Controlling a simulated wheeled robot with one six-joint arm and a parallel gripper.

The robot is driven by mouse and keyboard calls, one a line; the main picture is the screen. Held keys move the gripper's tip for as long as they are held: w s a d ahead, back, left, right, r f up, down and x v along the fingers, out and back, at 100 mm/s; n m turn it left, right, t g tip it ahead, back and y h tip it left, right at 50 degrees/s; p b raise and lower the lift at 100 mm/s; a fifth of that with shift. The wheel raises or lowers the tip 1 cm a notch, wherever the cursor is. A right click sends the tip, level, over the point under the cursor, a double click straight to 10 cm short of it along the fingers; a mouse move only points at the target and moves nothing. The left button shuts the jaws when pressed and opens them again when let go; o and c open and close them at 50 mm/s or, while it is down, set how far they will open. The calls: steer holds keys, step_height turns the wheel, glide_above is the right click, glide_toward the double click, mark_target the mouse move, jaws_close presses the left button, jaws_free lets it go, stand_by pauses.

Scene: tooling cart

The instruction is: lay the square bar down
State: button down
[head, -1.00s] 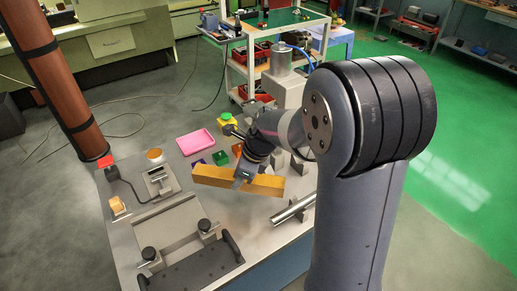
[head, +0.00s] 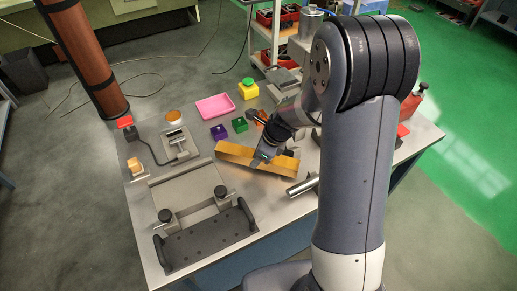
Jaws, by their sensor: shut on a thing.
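The square bar (head: 236,155), long and brass-yellow, lies crosswise in my gripper over the right half of the cart top, in the head view. My gripper (head: 262,158) is shut on it right of the bar's middle, reaching in from the upper right. The bar looks roughly level, its long side facing me. I cannot tell whether its underside touches the cart top (head: 232,190) or hangs just above it. My arm hides part of the area behind the bar's right end.
A silver round bar (head: 302,186) is close in front on the right. Left is a grey plate with a black handled fixture (head: 205,238). Bare top shows before the bar.

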steer(key=shift+f, duration=0.75)
steer(key=shift+f, duration=0.15)
steer(key=c, duration=0.9)
jaws_free()
